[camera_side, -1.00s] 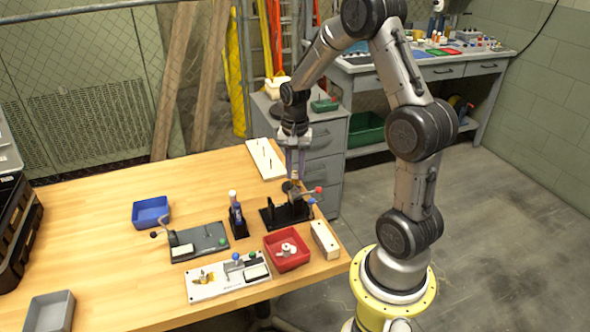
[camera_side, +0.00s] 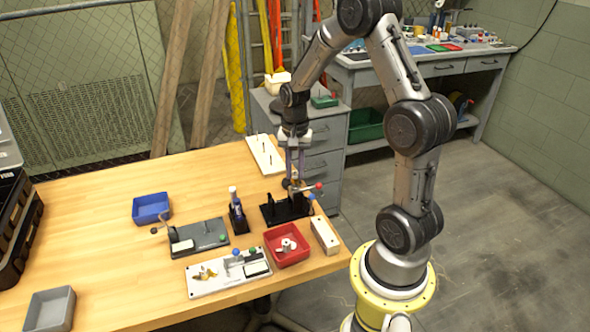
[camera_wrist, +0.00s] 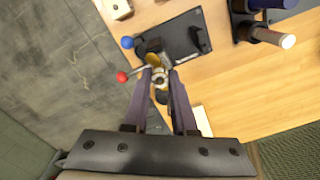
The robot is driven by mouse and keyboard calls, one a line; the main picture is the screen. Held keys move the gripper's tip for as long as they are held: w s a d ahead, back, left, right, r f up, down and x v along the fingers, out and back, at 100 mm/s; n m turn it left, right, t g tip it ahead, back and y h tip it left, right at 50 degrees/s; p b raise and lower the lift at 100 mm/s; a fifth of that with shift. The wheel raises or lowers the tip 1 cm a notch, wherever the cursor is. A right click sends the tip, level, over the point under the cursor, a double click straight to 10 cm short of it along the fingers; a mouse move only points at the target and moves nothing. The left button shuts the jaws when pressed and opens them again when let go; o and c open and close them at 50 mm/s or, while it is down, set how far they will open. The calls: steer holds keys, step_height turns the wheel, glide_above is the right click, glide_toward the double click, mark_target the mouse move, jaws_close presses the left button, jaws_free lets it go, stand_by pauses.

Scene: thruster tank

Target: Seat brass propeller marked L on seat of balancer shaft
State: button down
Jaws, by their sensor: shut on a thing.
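My gripper (camera_side: 294,178) points down over the black balancer (camera_side: 272,212) near the table's right edge. In the wrist view my gripper (camera_wrist: 160,88) is shut on a small brass piece, which looks like the brass propeller (camera_wrist: 154,50). The propeller is at the shaft end of the balancer (camera_wrist: 185,38). The fingers hide part of it and the shaft seat, so I cannot tell whether it is fully seated. No L mark is readable. The balancer's red knob (camera_wrist: 122,76) and blue knob (camera_wrist: 127,42) are just left of the fingers.
A white board with a brass-coloured piece (camera_side: 205,280), a red tray (camera_side: 289,255) with white parts, a grey fixture (camera_side: 205,238) and a dark stand (camera_side: 236,215) are nearby. A white pegged board (camera_side: 263,152) lies behind. A blue tray (camera_side: 151,207) is left. The table's left middle is clear.

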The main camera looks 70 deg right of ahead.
steer(key=shift+f, duration=0.6)
steer(key=c, duration=0.6)
jaws_free()
steer(key=shift+c, duration=0.2)
step_height(320, 180, up, 18)
stand_by(0.3)
steer(key=shift+f, duration=0.1)
stand_by(0.4)
